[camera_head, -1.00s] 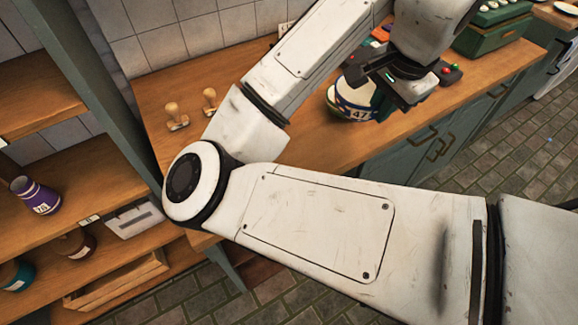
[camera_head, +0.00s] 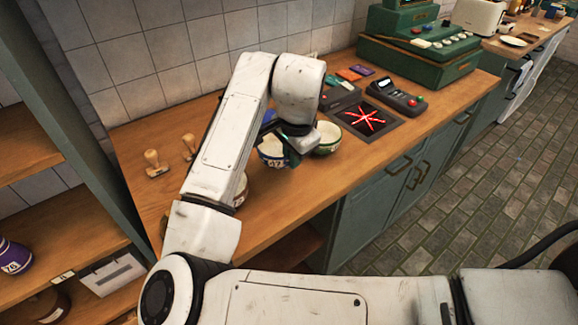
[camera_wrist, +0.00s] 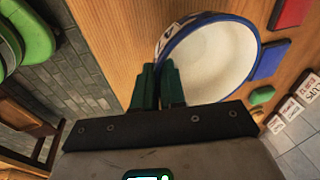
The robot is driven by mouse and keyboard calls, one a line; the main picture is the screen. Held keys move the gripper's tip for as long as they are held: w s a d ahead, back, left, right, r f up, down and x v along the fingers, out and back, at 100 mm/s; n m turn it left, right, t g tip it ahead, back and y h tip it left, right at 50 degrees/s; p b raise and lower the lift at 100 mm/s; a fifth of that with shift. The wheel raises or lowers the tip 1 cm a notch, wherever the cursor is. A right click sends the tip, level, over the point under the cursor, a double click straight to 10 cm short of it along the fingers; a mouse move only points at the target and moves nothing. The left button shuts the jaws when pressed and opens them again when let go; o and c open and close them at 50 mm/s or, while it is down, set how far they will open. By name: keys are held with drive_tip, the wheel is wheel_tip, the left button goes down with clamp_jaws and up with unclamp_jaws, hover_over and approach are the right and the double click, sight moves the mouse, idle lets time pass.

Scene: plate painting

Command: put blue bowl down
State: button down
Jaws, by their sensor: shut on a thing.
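The blue bowl (camera_head: 270,154), white with a blue rim and a number on its side, shows in the head view over the wooden counter, partly behind my gripper. In the wrist view the bowl (camera_wrist: 212,60) has its open white inside facing the camera. My gripper (camera_wrist: 160,70) is shut on the bowl's near rim, its two green fingers close together. In the head view my gripper (camera_head: 292,148) is mostly hidden by the wrist. I cannot tell whether the bowl's base touches the counter.
A green-rimmed bowl (camera_head: 328,138) stands close right of the blue bowl. Another bowl (camera_head: 240,190) is partly hidden behind my arm. A dark panel with a red star pattern (camera_head: 366,120), a keypad device (camera_head: 396,97) and a green register (camera_head: 418,50) stand further right. Two wooden stamps (camera_head: 155,163) stand left.

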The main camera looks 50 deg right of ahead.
drive_tip(key=x, duration=0.3)
drive_tip(key=shift+w+a+f+p, duration=0.25)
drive_tip(key=shift+p, duration=0.05)
drive_tip(key=shift+f, duration=0.4)
drive_tip(key=shift+f, duration=0.1)
drive_tip(key=c, duration=1.2)
unclamp_jaws()
drive_tip(key=v, duration=1.2)
drive_tip(key=shift+b, duration=0.3)
